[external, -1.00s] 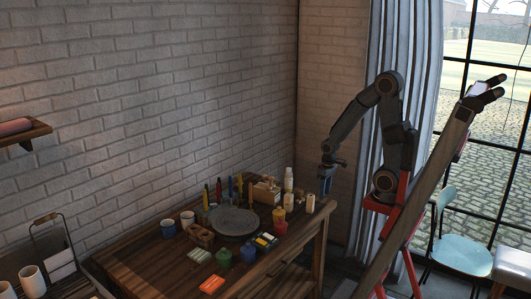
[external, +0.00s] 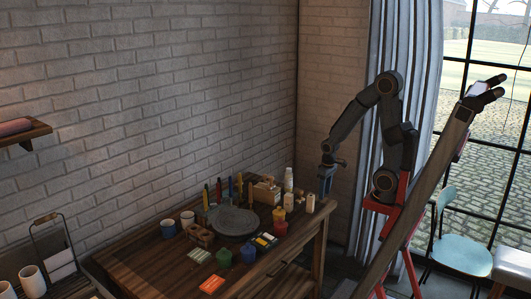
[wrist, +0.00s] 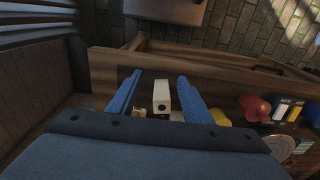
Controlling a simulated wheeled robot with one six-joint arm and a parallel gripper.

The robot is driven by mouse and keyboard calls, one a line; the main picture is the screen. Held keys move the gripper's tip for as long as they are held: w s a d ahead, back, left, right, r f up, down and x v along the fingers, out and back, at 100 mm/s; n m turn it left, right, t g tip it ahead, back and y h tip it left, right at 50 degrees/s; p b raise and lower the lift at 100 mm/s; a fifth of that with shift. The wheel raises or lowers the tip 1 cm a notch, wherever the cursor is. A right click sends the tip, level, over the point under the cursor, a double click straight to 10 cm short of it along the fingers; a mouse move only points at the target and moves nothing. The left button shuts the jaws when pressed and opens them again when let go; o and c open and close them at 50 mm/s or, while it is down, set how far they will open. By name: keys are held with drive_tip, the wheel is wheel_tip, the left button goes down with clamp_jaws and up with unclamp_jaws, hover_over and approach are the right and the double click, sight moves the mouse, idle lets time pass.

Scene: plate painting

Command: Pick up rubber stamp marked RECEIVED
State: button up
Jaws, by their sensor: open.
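My gripper (external: 325,187) points down at the right end of the wooden table in the external view. In the wrist view its two blue fingers (wrist: 160,78) are apart, with nothing gripped. A pale upright block (wrist: 161,97) with a dark round spot shows between the fingers in that view. Two pale blocks, one nearer the gripper (external: 310,203) and one to its left (external: 289,202), stand near the table's right end in the external view. No RECEIVED marking is readable, so I cannot tell which thing is the stamp.
A yellow pot (external: 279,214), a red pot (external: 280,228) and a white bottle (external: 289,180) stand close by. A wooden box (external: 266,190) and a grey round plate (external: 233,221) are farther left. The table's front left (external: 160,268) is mostly bare.

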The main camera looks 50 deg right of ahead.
wheel_tip(320, 180, up, 5)
drive_tip(key=n+t+y+p, duration=0.15)
drive_tip(key=n+t, duration=0.25)
drive_tip(key=n, duration=0.5)
hover_over(266, 175)
drive_tip(key=s+d, duration=0.1)
drive_tip(key=s, duration=0.2)
drive_tip(key=shift+s+d+f+p+x, duration=0.2)
drive_tip(key=shift+p+x, duration=0.45)
drive_tip(key=shift+x, duration=1.35)
drive_tip(key=shift+s+d+f+p+x, duration=0.25)
drive_tip(key=shift+p+x, duration=0.35)
drive_tip(key=shift+x, duration=1.4)
drive_tip(key=shift+s+d+r+p+x, duration=0.1)
drive_tip(key=shift+s+p+x, duration=0.4)
drive_tip(key=shift+x, duration=1.45)
drive_tip(key=shift+w, duration=0.15)
clamp_jaws()
